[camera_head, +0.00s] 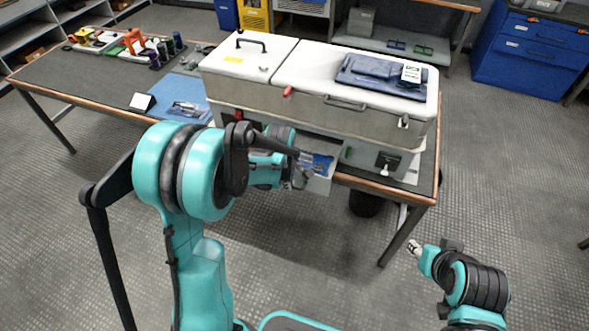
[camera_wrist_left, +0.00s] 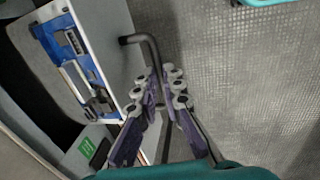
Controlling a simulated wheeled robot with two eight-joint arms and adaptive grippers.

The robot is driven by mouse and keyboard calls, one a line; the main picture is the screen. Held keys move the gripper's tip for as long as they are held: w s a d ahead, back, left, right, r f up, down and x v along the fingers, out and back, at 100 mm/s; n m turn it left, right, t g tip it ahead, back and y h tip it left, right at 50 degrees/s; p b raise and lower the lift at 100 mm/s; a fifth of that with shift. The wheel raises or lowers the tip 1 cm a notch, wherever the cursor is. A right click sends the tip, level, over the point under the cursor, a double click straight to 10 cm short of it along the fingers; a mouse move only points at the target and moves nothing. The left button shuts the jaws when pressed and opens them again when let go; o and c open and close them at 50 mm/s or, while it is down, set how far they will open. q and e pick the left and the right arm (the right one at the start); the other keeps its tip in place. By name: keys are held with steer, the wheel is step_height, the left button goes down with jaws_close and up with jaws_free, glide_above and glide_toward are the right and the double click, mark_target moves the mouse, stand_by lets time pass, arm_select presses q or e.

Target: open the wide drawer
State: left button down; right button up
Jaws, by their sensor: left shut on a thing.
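The wide drawer (camera_head: 319,184) is pulled part way out of the grey and white cabinet (camera_head: 310,108); blue contents show inside it. In the left wrist view its pale front (camera_wrist_left: 103,30) runs down the left side, with the black bar handle (camera_wrist_left: 140,38) standing out from it. My left gripper (camera_head: 303,176) is at the drawer front; in the left wrist view its fingers (camera_wrist_left: 166,88) are closed around the handle. My arm hides part of the drawer in the head view. My right gripper (camera_head: 415,248) is over the floor, away from the cabinet; its jaws are too small to read.
The cabinet stands on a wood-edged table (camera_head: 428,186). A dark blue folded case (camera_head: 375,75) lies on its lid. Screwdrivers and other tools (camera_head: 130,42) stand at the table's far left. The floor (camera_head: 330,255) in front of the drawer is clear.

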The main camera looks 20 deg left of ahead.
arm_select(q)
steer(key=shift+s, duration=1.25)
steer(key=c, duration=1.6)
jaws_free()
steer(key=r, duration=0.4)
steer(key=s+r, duration=0.1)
steer(key=r, duration=0.3)
steer(key=s+r, duration=0.1)
steer(key=r, duration=0.2)
steer(key=shift+s+a+r, duration=0.1)
steer(key=shift+r, duration=0.3)
steer(key=s+d+r+m+t, duration=0.1)
steer(key=s+m, duration=0.3)
steer(key=m, duration=0.1)
steer(key=s+d+r+m+t, duration=0.1)
steer(key=s+m+t, duration=0.1)
steer(key=s+m, duration=0.3)
steer(key=s+d+r+m+t, duration=0.1)
steer(key=s+m+t, duration=0.1)
steer(key=s+m, duration=0.2)
steer(key=shift+s+d+r+m, duration=0.1)
steer(key=shift+s+d+m, duration=0.05)
steer(key=shift+m, duration=0.7)
steer(key=shift+s+d+r+m, duration=0.1)
steer(key=shift+d+m, duration=0.05)
steer(key=shift+m, duration=0.7)
